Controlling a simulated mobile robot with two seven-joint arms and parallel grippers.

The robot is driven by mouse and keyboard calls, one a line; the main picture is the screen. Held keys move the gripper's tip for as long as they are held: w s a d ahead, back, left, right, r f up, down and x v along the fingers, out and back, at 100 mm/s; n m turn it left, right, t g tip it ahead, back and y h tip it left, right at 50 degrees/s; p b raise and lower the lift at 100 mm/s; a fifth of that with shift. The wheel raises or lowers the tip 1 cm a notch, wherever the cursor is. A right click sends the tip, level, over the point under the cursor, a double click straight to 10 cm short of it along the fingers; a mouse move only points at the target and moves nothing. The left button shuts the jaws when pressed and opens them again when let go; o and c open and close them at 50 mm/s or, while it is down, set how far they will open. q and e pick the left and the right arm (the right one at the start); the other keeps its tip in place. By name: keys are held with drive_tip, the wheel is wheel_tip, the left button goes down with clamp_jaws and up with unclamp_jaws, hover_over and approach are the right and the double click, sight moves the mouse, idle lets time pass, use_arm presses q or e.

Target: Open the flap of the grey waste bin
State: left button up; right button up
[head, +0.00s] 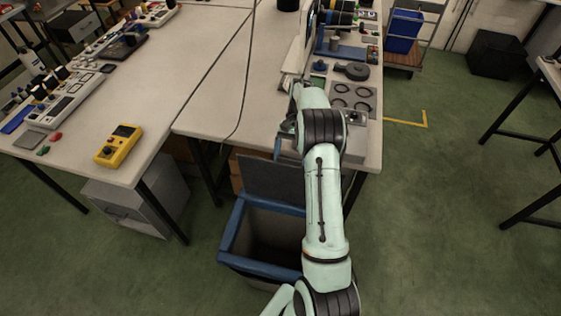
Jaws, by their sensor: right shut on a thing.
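The grey waste bin (229,239) stands on the floor below the table's front edge, with a blue rim around its opening. Its dark grey flap (268,178) is raised, standing up at the back of the opening, so the dark inside shows. My right arm reaches forward over the bin's right side and hides part of it. My right gripper (287,133) is at the flap's upper edge, by the table edge, and shut on the flap; the fingertips are small and partly hidden. My left gripper is not in view.
The pale table (215,105) lies behind the bin, with a yellow meter (119,145) on its left part. A grey cabinet (128,208) stands under the table. A grey plate with dark rings (351,96) lies near the arm.

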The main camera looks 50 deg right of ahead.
drive_tip(key=shift+w+d+f, duration=0.15)
drive_tip(key=shift+d+f, duration=0.05)
drive_tip(key=shift+d, duration=0.3)
drive_tip(key=shift+w+d+f, duration=0.15)
drive_tip(key=shift+d+f, duration=0.05)
drive_tip(key=shift+d, duration=0.25)
drive_tip(key=o, duration=1.3)
drive_tip(key=shift+d, duration=0.1)
drive_tip(key=shift+v, duration=3.75)
